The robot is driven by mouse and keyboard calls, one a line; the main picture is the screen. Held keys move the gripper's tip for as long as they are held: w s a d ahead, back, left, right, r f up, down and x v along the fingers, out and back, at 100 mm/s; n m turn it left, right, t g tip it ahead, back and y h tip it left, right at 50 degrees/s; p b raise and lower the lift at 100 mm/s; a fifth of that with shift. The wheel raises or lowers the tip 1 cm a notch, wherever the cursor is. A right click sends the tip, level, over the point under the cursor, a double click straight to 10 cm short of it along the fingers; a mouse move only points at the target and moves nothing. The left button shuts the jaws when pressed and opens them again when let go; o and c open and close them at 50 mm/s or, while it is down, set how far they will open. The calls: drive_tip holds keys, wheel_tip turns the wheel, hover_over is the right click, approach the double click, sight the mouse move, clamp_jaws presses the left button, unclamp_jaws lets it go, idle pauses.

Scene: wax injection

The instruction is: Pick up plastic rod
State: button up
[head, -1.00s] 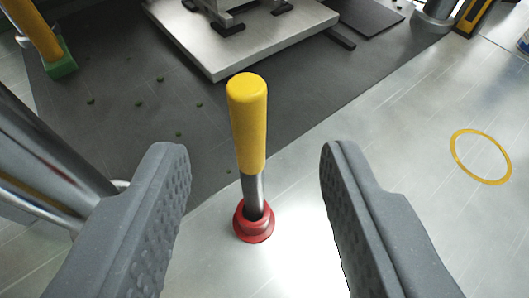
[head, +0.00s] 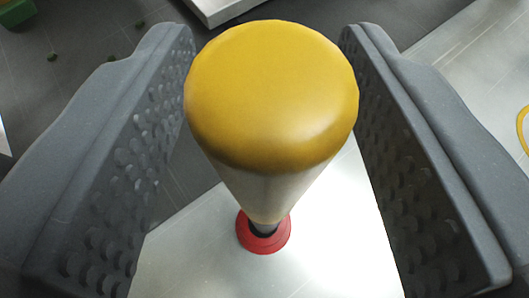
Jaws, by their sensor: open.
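The plastic rod (head: 270,95) stands upright, its rounded yellow top close to the camera. Its lower part narrows away to a dark stem in a red round base (head: 264,236) on the light floor. My gripper (head: 265,45) is open, with one grey dimpled jaw on each side of the rod. The yellow top nearly fills the space between the jaws, with narrow gaps at the fingertips. The rod's middle is partly hidden below its own top.
The light metal floor (head: 190,250) around the red base is clear. A dark mat (head: 90,40) lies behind, with the edge of a metal plate (head: 225,8) at the top. A green block (head: 15,12) is at the top left. Part of a yellow ring (head: 524,130) shows at the right edge.

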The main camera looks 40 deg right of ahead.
clamp_jaws()
drive_tip(key=shift+r, duration=0.1)
